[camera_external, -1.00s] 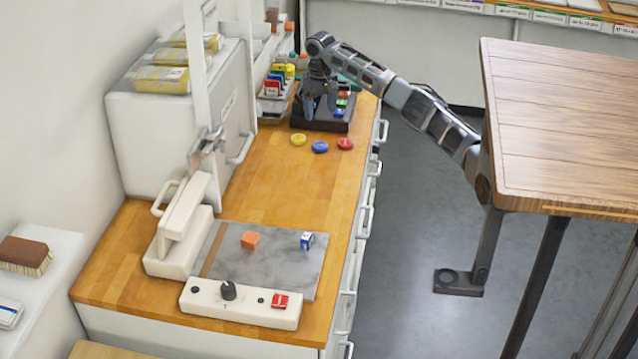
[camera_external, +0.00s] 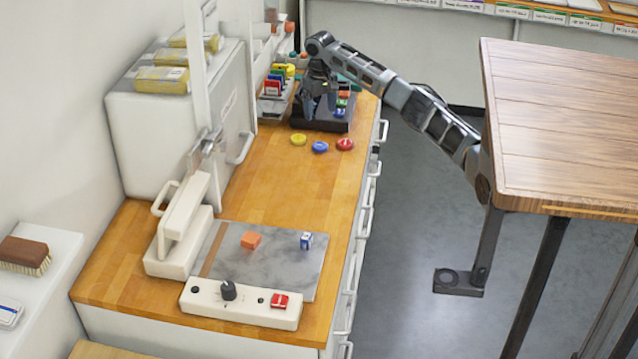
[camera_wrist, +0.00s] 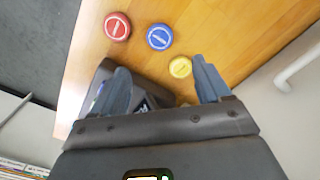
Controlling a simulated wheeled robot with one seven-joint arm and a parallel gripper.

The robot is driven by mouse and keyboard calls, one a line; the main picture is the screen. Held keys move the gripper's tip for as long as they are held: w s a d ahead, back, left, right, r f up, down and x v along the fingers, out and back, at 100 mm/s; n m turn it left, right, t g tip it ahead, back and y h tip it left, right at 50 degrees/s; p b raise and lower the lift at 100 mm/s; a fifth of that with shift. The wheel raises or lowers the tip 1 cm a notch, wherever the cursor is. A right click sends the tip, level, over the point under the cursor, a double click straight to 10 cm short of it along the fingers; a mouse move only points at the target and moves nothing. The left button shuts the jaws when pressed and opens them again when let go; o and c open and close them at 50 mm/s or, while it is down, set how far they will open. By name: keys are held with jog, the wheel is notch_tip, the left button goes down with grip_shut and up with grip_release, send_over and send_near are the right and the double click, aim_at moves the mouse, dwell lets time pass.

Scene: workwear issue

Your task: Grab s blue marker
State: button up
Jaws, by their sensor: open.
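A round blue disc (camera_external: 320,146) with a white label lies flat on the wooden counter, between a yellow disc (camera_external: 299,139) and a red disc (camera_external: 345,144). The blue disc also shows near the top middle of the wrist view (camera_wrist: 159,37). No pen-shaped blue marker is clear in either view. My gripper (camera_external: 319,110) is open, pointing down over a dark tray (camera_external: 298,122), behind the discs in the external view. In the wrist view my gripper (camera_wrist: 162,75) has its fingers spread, with the blue disc beyond the tips and nothing visibly held.
The tray holds small coloured blocks (camera_external: 343,96), partly hidden by my gripper. A rack of coloured cards (camera_external: 273,84) stands at its left. Counter between is clear.

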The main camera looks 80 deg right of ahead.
dwell(0.4)
jog(key=shift+c, duration=1.1)
